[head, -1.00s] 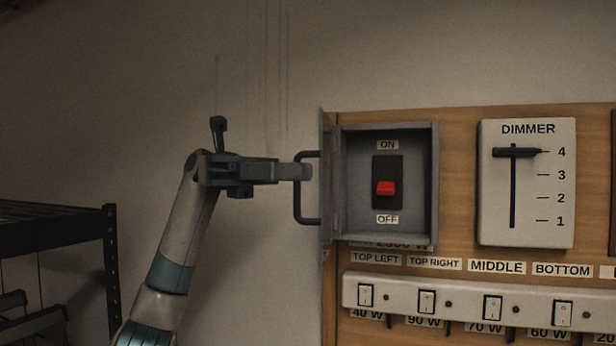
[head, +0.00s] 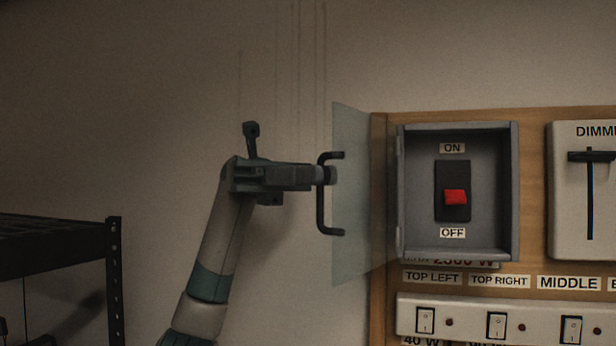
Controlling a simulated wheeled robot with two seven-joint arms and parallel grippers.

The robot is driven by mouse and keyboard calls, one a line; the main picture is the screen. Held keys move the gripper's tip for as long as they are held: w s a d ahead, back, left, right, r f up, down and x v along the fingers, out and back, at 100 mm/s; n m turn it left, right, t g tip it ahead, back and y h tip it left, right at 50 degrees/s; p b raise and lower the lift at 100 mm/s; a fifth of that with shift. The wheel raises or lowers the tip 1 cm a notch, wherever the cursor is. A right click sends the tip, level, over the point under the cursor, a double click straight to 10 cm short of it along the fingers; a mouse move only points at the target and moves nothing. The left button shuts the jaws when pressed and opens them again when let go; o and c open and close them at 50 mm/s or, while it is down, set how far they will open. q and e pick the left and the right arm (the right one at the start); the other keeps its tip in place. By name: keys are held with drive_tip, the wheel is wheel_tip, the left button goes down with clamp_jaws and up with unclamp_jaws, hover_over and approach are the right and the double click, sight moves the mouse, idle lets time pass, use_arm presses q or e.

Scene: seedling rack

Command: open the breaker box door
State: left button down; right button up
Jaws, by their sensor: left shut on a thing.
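The breaker box (head: 508,190) is a grey box on a wooden board, with its inside in plain view. In it is a red switch (head: 455,197) between the ON and OFF labels. Its see-through door (head: 358,200) stands swung out to the left, hinged on the box's left side. A dark bar handle (head: 322,215) is on the door's outer face. My left gripper (head: 325,175) is shut on the upper part of the handle, coming in from the left. The fingertips are partly hidden by the handle. My right gripper does not show.
A dimmer panel (head: 560,225) is at the right edge. A strip of white switches (head: 460,317) runs below the box under labels. A black metal rack (head: 113,270) stands at the lower left. The wall area left of the door is bare.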

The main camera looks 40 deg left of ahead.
use_arm(q)
drive_tip(key=shift+w, duration=0.1)
drive_tip(key=c, duration=1.9)
unclamp_jaws()
drive_tip(key=shift+w+d, duration=0.25)
drive_tip(key=shift+w, duration=0.1)
drive_tip(key=shift+s, duration=0.15)
drive_tip(key=b+v, duration=0.1)
drive_tip(key=v, duration=0.6)
drive_tip(key=shift+w+a+b, duration=0.25)
drive_tip(key=shift+b, duration=0.15)
